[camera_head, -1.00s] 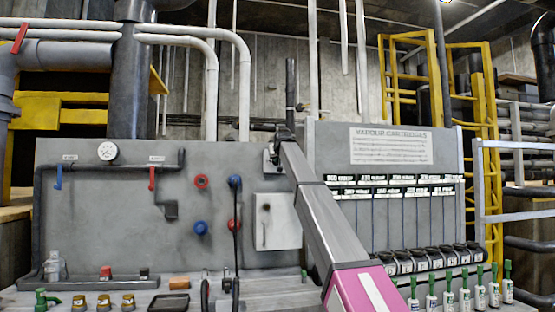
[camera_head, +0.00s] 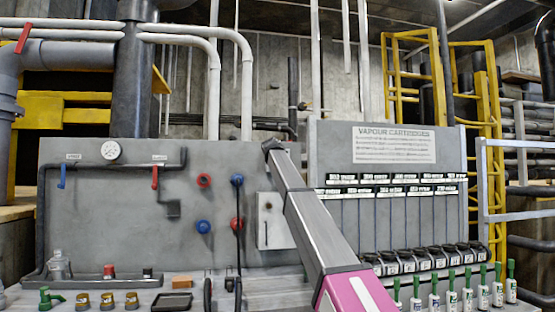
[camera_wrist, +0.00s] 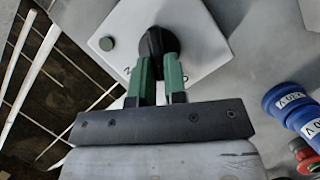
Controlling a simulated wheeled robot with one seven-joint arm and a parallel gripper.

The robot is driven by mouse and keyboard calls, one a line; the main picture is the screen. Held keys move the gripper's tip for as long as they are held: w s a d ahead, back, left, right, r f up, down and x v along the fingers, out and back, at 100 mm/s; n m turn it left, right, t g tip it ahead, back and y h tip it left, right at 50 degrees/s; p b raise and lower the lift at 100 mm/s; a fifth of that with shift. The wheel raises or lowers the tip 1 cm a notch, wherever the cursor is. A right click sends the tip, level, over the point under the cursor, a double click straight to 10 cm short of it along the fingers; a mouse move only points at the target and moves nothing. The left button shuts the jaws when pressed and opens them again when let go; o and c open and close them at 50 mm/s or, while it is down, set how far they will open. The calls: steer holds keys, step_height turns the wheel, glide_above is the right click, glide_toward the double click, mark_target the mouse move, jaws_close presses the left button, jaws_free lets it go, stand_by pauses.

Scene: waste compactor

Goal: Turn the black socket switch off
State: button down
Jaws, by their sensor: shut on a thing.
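The black socket switch (camera_wrist: 158,45) is a round black knob on a white plate (camera_wrist: 195,25) in the wrist view. My gripper (camera_wrist: 160,68) has its two green fingers on either side of the knob and is shut on it. The knob's lower part is partly hidden between the fingers. In the head view the pale switch plate (camera_head: 270,228) is on the grey panel, partly covered by my arm. The knob and gripper cannot be made out there.
Blue plugs (camera_wrist: 290,107) and a red plug (camera_wrist: 306,150) are right of my gripper. A small round button (camera_wrist: 106,44) is on the plate. In the head view, black cables (camera_head: 238,235) hang left of the plate, and a cartridge rack (camera_head: 385,215) stands to the right.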

steer(key=n+t, duration=0.1)
steer(key=n, duration=0.1)
steer(key=f+n+t+h, duration=0.1)
steer(key=n, duration=0.2)
steer(key=shift+a, duration=0.15)
steer(key=shift+n, duration=0.3)
stand_by(0.4)
steer(key=c, duration=1.2)
jaws_free()
steer(key=shift+o, duration=0.2)
steer(key=shift+s, duration=0.2)
steer(key=s+a, duration=0.1)
steer(key=s, duration=0.9)
steer(key=shift+s, duration=0.2)
steer(key=shift+s+a+f, duration=0.1)
